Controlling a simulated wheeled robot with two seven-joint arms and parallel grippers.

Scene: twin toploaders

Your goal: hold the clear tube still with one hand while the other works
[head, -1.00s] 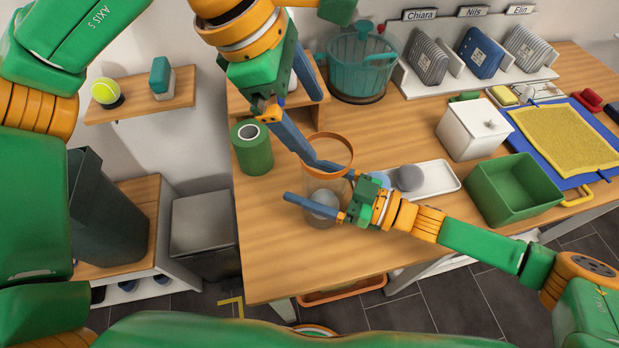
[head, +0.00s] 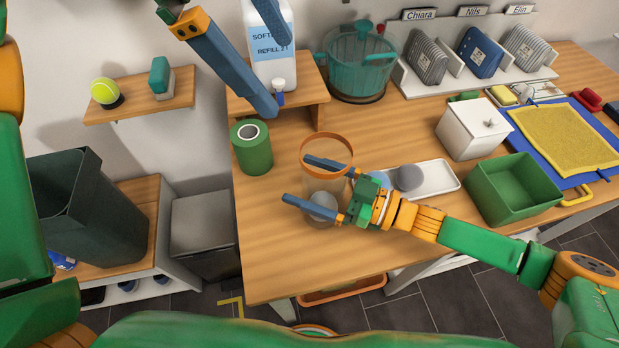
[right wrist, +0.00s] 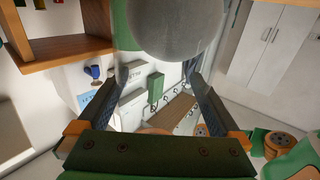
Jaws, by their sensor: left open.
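The clear tube (head: 324,183) with an orange rim stands upright on the wooden table, and a grey ball (head: 323,205) shows low inside it. My right gripper (head: 294,179) has one finger on each side of the tube and looks shut on it. In the right wrist view a large grey ball (right wrist: 175,22) shows beyond the fingers; the clear wall is hard to make out there. My left gripper (head: 281,74) is open and empty, above and left of the tube, in front of the refill bottle.
A green roll (head: 251,148) stands left of the tube. A white tray (head: 436,178) with another grey ball (head: 408,177) lies just right of it. A green box (head: 510,192), a white lidded box (head: 472,130) and a refill bottle (head: 272,60) on a small shelf are nearby. The front-left table is clear.

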